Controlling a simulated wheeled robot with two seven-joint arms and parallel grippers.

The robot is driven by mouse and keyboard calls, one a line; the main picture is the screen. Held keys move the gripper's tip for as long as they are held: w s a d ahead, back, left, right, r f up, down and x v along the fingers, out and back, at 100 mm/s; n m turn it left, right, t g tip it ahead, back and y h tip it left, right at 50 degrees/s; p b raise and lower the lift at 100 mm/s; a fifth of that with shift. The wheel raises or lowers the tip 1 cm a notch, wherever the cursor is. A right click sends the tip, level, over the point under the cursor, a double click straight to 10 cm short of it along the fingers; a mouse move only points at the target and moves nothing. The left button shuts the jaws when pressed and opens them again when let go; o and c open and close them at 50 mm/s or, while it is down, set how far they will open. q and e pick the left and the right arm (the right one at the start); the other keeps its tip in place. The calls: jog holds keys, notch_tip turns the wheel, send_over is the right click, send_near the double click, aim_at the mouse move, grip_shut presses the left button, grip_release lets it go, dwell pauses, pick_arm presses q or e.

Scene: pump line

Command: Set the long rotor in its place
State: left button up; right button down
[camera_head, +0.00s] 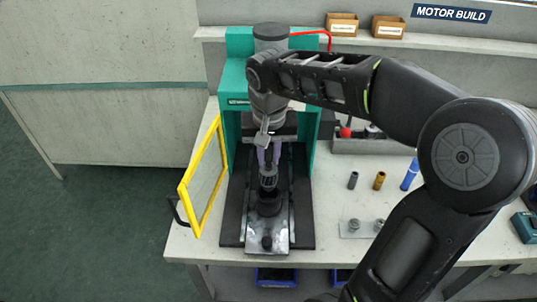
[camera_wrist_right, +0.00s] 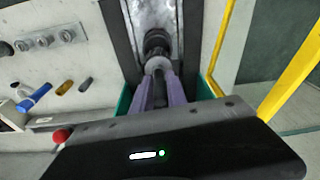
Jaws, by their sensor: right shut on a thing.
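My right gripper (camera_head: 268,168) reaches down in front of the green press (camera_head: 238,118). Its purple fingers are shut on the upper end of the rotor (camera_head: 268,182), a dark ribbed part held roughly upright. The rotor is directly above a dark round housing (camera_head: 269,206) on the metal slide plate (camera_head: 281,238); I cannot tell how far it is inside. In the right wrist view, the fingers (camera_wrist_right: 160,76) close on the rotor's grey shaft (camera_wrist_right: 157,64), with the dark housing (camera_wrist_right: 156,40) beyond. My left gripper is not in view.
A yellow-framed door (camera_head: 188,205) stands open left of the press. My right arm spans above the bench.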

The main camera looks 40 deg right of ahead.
aim_at(268, 166)
jog(key=shift+f+b, duration=1.45)
jog(key=shift+f, duration=0.25)
dwell(2.0)
jog(key=shift+f+b, duration=0.9)
jog(key=shift+f, duration=0.25)
jog(key=c, duration=1.2)
grip_release()
jog(key=shift+c, duration=0.2)
jog(key=shift+o, duration=0.5)
jog(key=shift+o, duration=0.6)
